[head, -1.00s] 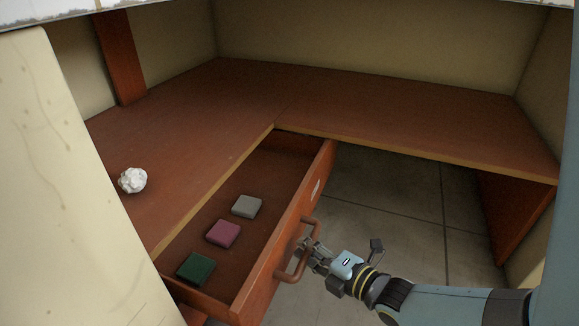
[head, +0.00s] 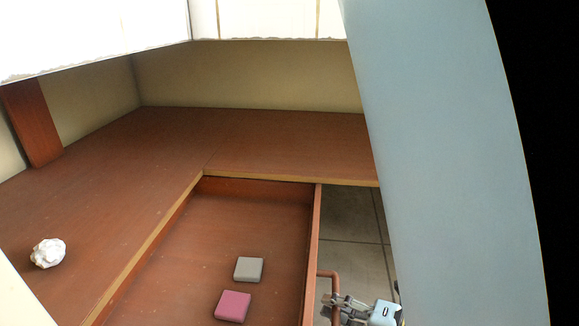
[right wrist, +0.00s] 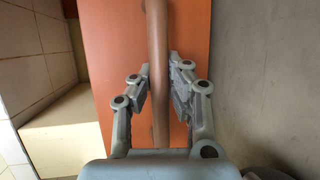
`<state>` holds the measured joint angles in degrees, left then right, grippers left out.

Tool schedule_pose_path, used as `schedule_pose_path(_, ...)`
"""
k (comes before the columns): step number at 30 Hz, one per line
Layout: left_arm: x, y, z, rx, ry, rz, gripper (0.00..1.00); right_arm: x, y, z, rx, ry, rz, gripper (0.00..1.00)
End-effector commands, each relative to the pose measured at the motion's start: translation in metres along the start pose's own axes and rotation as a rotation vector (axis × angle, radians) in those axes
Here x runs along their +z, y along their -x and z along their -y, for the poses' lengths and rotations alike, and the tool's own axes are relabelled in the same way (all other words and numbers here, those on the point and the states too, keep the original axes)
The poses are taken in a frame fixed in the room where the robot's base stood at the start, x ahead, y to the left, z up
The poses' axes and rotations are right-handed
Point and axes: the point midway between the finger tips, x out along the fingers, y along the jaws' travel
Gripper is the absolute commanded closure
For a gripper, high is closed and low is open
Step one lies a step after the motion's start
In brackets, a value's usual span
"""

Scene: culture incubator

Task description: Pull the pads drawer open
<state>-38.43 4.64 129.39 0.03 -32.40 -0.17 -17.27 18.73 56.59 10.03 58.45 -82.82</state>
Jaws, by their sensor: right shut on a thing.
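The pads drawer (head: 262,215) stands well out from under the worktop, its inside showing. A grey pad (head: 248,269) and a magenta pad (head: 232,306) lie flat in it. Its bar handle (head: 329,275) is on the outer front, partly hidden by my right gripper (head: 338,302). In the right wrist view the handle (right wrist: 157,50) runs between the two fingers of my right gripper (right wrist: 160,85), against the orange drawer front (right wrist: 115,70). That gripper is shut on the handle. My left gripper is not in view.
The brown L-shaped worktop (head: 120,200) borders the drawer at left and back. A crumpled white ball (head: 47,253) lies on its left part. Grey tiled floor (head: 355,235) shows beyond the drawer front. My own blue arm link blocks the right side.

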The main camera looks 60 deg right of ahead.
Motion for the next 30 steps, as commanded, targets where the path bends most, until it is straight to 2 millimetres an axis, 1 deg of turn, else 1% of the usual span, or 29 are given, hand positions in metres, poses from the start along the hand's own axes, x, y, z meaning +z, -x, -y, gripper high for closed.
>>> schedule_pose_path(10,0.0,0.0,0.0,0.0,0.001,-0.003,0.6,0.0,0.001,-0.001,0.004,0.003,-0.002,1.0)
schedule_pose_path(11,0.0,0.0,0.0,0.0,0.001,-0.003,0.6,0.0,0.001,-0.001,0.004,0.003,-0.002,0.89)
schedule_pose_path(12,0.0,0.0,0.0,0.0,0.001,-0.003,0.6,0.0,0.001,-0.001,0.004,0.003,-0.002,0.83)
schedule_pose_path(16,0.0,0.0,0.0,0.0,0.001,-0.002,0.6,0.0,0.001,-0.001,0.003,0.002,-0.001,0.67)
schedule_pose_path(18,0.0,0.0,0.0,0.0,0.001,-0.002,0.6,0.0,0.001,-0.001,0.002,0.002,-0.001,0.6)
schedule_pose_path(26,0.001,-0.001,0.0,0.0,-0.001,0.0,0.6,0.0,0.002,0.0,0.0,0.001,-0.001,0.6)
schedule_pose_path(29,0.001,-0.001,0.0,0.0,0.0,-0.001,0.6,0.0,0.01,0.001,-0.002,0.001,-0.001,0.6)
schedule_pose_path(30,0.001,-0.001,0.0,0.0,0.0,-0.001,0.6,0.0,0.016,0.001,-0.003,0.001,-0.001,0.6)
